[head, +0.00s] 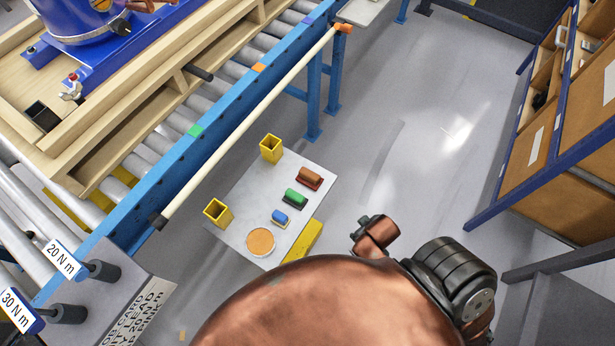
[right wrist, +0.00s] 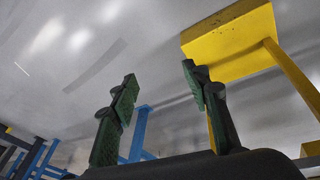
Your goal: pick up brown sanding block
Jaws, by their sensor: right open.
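The brown sanding block (head: 311,175), with a dark red lower edge, lies near the far right corner of a small light-grey tabletop (head: 245,205) in the head view. The brown block is not visible in that wrist view. My copper-coloured arm fills the bottom of the head view, to the near right of the small table. My left gripper is in neither view.
A green block (head: 296,196), a blue block (head: 280,217), an orange disc (head: 261,241) and two yellow square holders (head: 271,148) (head: 217,211) share the tabletop. A blue conveyor frame (head: 205,125) runs along its left. Shelving (head: 560,130) stands right, beyond clear floor.

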